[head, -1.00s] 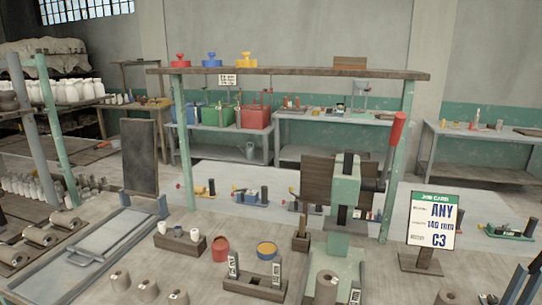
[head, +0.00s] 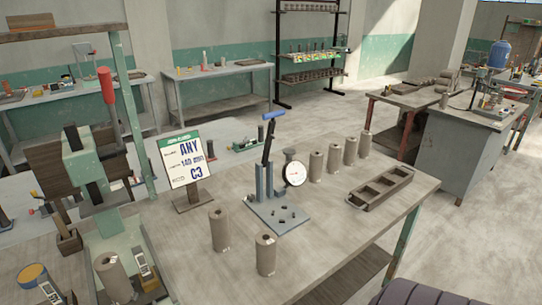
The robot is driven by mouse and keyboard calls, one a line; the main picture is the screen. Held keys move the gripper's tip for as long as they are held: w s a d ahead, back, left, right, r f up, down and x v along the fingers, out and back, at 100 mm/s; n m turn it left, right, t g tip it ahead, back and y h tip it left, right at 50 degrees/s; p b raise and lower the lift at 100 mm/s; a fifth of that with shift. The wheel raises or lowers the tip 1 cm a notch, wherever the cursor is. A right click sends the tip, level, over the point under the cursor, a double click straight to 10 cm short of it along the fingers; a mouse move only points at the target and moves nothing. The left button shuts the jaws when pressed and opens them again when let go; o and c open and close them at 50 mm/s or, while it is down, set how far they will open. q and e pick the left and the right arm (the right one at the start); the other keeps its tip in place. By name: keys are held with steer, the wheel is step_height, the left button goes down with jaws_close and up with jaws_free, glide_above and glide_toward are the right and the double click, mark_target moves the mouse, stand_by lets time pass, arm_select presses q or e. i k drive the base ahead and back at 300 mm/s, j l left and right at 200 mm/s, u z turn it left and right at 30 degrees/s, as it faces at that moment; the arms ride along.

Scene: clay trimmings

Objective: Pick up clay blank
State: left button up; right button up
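Several grey-brown clay cylinders that look like clay blanks stand upright on the worktable (head: 330,235). One blank (head: 219,231) and a second blank (head: 265,256) stand apart at the front middle. Another blank (head: 112,279) stands at the base of the green press (head: 85,165) at the lower left. Several more stand in a row behind the dial gauge, the nearest row blank (head: 316,167) among them. Small pale marks show on the front blanks. Neither of my grippers is in view.
A blue-grey lever fixture (head: 278,215) with a dial gauge (head: 295,174) stands mid-table. The job card (head: 184,160) reads ANY, 140 mm, C3. An empty compartment tray (head: 380,189) lies near the right edge. Bare tabletop lies right of the front blanks.

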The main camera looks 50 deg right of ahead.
mark_target(266, 239)
steer(key=z, duration=1.5)
steer(key=k+j+z, duration=0.2)
steer(key=z, duration=0.15)
steer(key=k+j+z, duration=0.3)
steer(key=i+l, duration=0.1)
